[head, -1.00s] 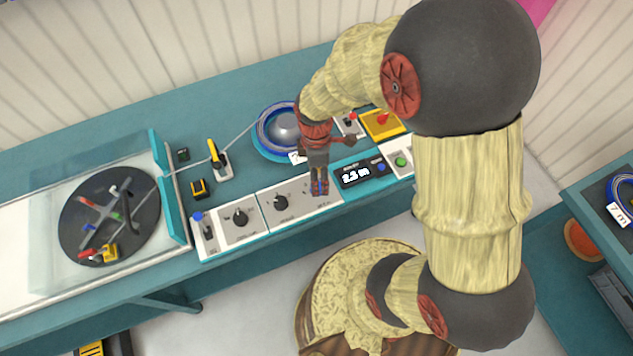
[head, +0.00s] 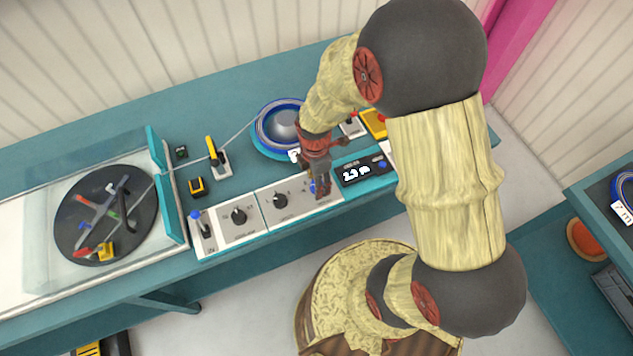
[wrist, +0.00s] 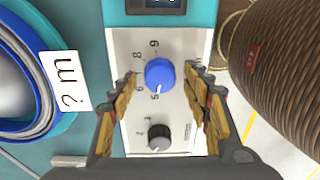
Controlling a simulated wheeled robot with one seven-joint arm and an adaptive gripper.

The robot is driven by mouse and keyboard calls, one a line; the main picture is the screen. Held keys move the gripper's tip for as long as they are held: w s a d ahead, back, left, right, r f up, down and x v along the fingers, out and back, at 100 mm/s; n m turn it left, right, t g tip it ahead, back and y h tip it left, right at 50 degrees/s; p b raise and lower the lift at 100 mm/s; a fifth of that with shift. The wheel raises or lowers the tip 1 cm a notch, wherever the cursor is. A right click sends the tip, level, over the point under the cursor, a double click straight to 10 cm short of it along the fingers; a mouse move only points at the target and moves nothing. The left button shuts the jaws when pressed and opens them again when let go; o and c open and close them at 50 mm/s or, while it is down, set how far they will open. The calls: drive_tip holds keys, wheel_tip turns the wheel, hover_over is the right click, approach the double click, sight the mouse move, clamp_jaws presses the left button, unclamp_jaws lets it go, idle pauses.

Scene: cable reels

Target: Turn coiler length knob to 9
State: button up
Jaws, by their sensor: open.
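A blue knob (wrist: 160,74) with a white pointer sits on a white panel plate, with a printed scale including 5, 8 and 9 around it. Its pointer faces the side of the 5. In the head view the blue knob (head: 313,187) is partly hidden by my gripper (head: 322,190). In the wrist view my gripper (wrist: 163,76) is open, with one finger on each side of the blue knob. I cannot tell whether the fingers touch it. A black knob (wrist: 158,137) is on the same plate, and also shows in the head view (head: 280,200).
A display (head: 361,171) is beside the plate. Another black knob (head: 239,216) and a blue-tipped lever (head: 203,224) are to the left. A blue-rimmed reel (head: 262,130) with a "? m" tag (wrist: 70,80) stands behind. A coiler disc (head: 106,215) lies at left.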

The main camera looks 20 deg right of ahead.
drive_tip(key=shift+f, duration=0.1)
drive_tip(key=shift+c, duration=1)
drive_tip(key=c, duration=1)
drive_tip(key=shift+o, duration=0.2)
